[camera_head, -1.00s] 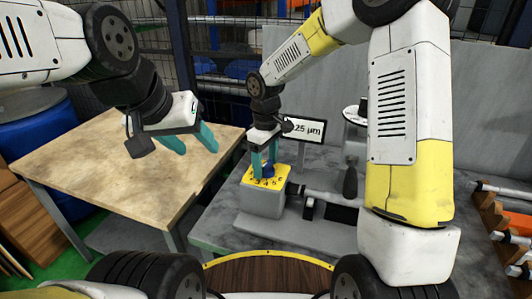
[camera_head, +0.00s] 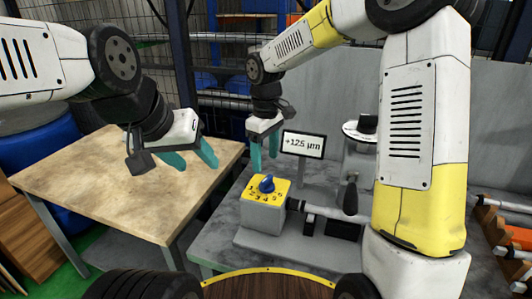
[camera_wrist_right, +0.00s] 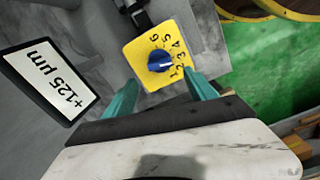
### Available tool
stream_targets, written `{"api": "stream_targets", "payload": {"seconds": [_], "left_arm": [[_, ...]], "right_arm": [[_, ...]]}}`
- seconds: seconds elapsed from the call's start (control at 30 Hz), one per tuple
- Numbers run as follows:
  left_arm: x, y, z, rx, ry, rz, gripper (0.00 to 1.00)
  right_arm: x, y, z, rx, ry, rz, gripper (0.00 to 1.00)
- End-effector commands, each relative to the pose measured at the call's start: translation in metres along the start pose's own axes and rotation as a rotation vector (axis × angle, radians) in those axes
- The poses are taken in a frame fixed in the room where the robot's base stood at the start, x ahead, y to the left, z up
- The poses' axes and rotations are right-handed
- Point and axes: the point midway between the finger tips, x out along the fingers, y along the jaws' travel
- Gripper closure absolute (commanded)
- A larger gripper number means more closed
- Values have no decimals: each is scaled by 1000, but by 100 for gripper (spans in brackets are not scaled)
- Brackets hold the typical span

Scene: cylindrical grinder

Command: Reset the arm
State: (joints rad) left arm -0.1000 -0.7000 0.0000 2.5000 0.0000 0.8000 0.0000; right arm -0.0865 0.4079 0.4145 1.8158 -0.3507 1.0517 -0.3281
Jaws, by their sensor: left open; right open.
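My right gripper (camera_head: 264,150) is open and empty, its green fingers pointing down above and a little behind the yellow dial face (camera_head: 281,189). A blue knob (camera_head: 266,184) sits on that face among printed numbers, on top of a grey block. In the right wrist view the blue knob (camera_wrist_right: 160,61) lies beyond and between the open fingertips (camera_wrist_right: 162,92), apart from them. My left gripper (camera_head: 192,158) is open and empty above the wooden table at the left. My right arm's links cover part of the machine's right side.
A display (camera_head: 303,144) reading +125 µm stands behind the dial block. A grey spindle (camera_head: 330,212) runs right from the block. The wooden table (camera_head: 110,190) is bare. A rack with several metal rods (camera_head: 500,205) is at the far right. A wire fence stands behind.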

Motion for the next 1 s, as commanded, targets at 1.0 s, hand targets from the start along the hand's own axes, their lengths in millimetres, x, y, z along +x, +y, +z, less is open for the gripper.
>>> {"api": "stream_targets", "payload": {"seconds": [1.0], "left_arm": [[0, 0, 0, 0, 0, 0, 48]], "right_arm": [[-117, -75, 225, 856, 535, 121, 35]]}}
